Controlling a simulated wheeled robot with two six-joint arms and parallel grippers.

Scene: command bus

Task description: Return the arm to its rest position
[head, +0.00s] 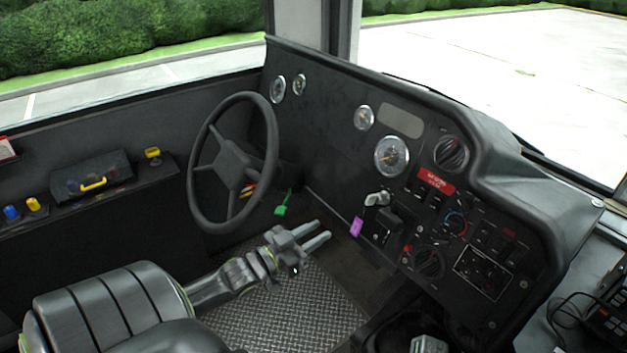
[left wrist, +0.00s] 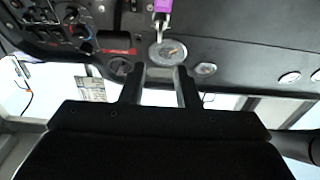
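My left arm reaches in from the lower left in the head view. Its gripper (head: 318,234) hangs over the metal floor, right of and below the steering wheel (head: 233,163). The two fingers are parallel with a gap between them and nothing held. The left wrist view also shows the fingers apart (left wrist: 158,88), with the dashboard beyond. A purple tag (head: 357,227) hangs below a silver key (head: 377,198) at the dashboard, clear of the gripper; the tag also shows in the left wrist view (left wrist: 163,5). I cannot make out my right gripper.
The dashboard (head: 325,130) with gauges and switches runs along the right. A green tag (head: 282,207) hangs by the steering wheel. A dark case with a yellow handle (head: 93,184) sits on the left ledge. The patterned floor (head: 290,305) below the gripper is clear.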

